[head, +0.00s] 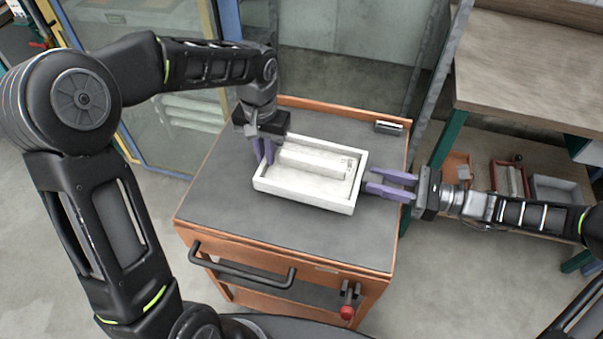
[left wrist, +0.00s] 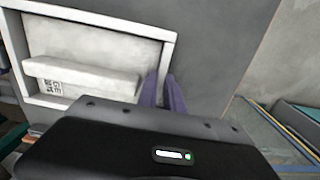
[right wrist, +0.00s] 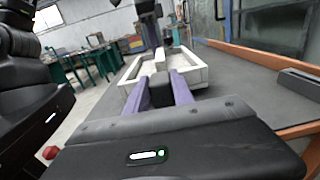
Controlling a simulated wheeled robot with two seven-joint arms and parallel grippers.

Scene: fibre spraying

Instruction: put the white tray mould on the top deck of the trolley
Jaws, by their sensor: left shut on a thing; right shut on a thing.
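The white tray mould (head: 305,195) is a shallow rectangular frame with a raised white block inside. It is over the grey top deck (head: 225,205) of the orange trolley; I cannot tell whether it touches the deck. In the right wrist view the mould (right wrist: 195,75) lies ahead of the purple fingers.
A small dark box (head: 389,127) sits at the deck's back right corner. The trolley has a black handle (head: 240,272) in front and a red knob (head: 347,312). A wooden bench (head: 530,75) with bins below stands at right. The deck is otherwise clear.

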